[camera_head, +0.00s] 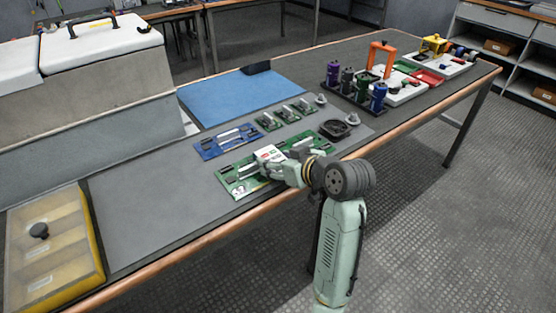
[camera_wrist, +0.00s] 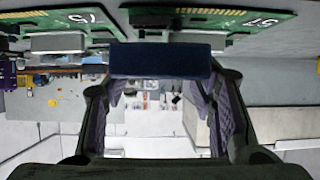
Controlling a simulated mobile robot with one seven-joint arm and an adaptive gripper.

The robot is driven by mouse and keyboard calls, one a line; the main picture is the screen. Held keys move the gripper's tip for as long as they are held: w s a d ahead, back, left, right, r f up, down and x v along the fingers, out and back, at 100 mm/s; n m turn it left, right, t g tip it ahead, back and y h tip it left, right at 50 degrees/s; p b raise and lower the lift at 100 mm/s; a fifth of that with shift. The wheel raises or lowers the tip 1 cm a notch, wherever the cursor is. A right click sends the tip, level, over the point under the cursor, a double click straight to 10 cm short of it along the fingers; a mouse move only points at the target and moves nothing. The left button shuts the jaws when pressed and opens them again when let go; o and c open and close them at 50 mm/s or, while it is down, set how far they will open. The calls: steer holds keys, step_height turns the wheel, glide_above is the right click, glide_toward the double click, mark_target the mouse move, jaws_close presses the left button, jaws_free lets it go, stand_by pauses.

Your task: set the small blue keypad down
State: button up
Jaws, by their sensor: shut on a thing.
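The small blue keypad (camera_wrist: 165,61) shows in the wrist view as a dark blue block between my two fingertips. My gripper (camera_wrist: 166,75) is shut on it, with one finger at each end. In the head view my gripper (camera_head: 262,165) is low over the large green circuit board (camera_head: 236,182) near the table's front edge. I cannot pick out the keypad there, and cannot tell whether it touches anything below.
A blue circuit board (camera_head: 226,141) and several small green boards lie behind. A black round dish (camera_head: 339,129) is to the right. The blue mat (camera_head: 226,101) is clear except for a dark block. The grey mat (camera_head: 150,215) has free room left. A yellow-framed case (camera_head: 97,240) stands far left.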

steer(key=shift+f, duration=0.4)
steer(key=o, duration=1.2)
steer(key=shift+r, duration=0.1)
steer(key=shift+r, duration=0.35)
steer(key=v, duration=1.2)
steer(key=shift+r+b, duration=0.25)
steer(key=shift+b, duration=0.05)
